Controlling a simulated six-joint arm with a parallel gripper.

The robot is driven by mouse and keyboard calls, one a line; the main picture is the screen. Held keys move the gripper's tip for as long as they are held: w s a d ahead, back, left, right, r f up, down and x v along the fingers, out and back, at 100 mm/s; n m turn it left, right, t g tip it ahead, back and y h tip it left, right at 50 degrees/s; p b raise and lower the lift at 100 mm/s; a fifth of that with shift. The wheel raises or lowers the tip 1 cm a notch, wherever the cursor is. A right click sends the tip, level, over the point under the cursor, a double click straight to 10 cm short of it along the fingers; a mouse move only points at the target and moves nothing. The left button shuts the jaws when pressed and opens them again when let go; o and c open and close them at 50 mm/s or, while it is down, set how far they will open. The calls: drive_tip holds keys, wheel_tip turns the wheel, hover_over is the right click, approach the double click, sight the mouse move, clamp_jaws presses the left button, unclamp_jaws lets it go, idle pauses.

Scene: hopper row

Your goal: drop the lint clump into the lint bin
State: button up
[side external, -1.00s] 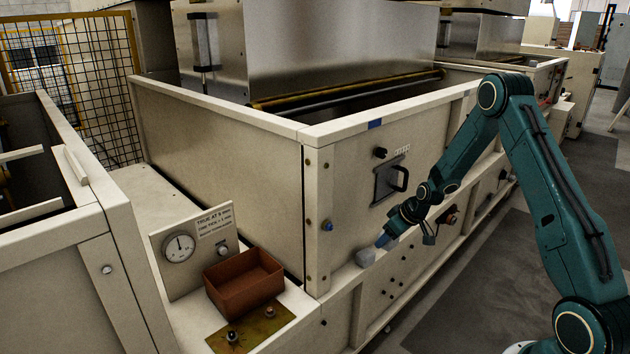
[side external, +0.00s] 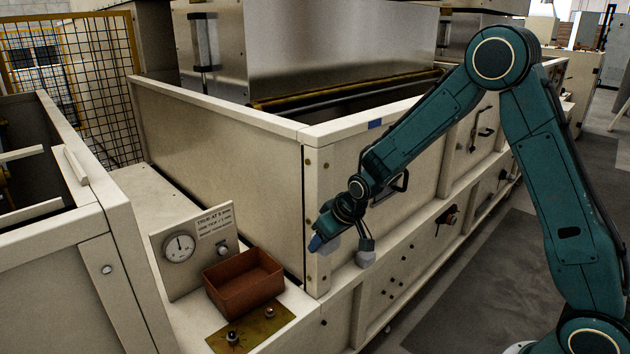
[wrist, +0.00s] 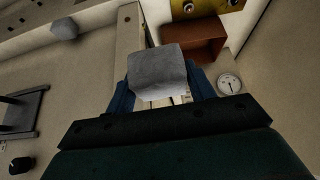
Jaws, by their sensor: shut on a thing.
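My gripper (side external: 319,243) is in front of the corner post of the large cream hopper. In the wrist view its blue fingers are shut on a grey lint clump (wrist: 157,70). The side view shows the clump only partly, at the fingertips. The reddish-brown open box (side external: 245,283), which I take to be the lint bin, stands to the left of and below my gripper. It also shows in the wrist view (wrist: 203,37), beyond the clump. Its visible inside looks empty. A second grey lump (side external: 365,258) sits on the hopper's front ledge, apart from the fingers.
A dial gauge (side external: 179,246) on an upright plate stands just behind the box. A brass plate with knobs (side external: 250,328) lies in front of it. The hopper's corner post (side external: 317,225) and a black handle (side external: 400,183) are near my arm.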

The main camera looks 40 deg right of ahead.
drive_tip(key=w+a+f, duration=0.2)
drive_tip(key=w, duration=0.6)
drive_tip(key=w+a+f, duration=0.2)
drive_tip(key=w+a, duration=0.1)
drive_tip(key=w, duration=0.5)
drive_tip(key=w+a+f, duration=0.2)
drive_tip(key=w, duration=0.6)
drive_tip(key=shift+a+f, duration=0.25)
drive_tip(key=shift+f, duration=0.15)
drive_tip(key=shift+w+f, duration=0.1)
drive_tip(key=shift+f, duration=0.1)
drive_tip(key=shift+f, duration=2.8)
drive_tip(key=o, duration=1)
drive_tip(key=shift+o, duration=0.2)
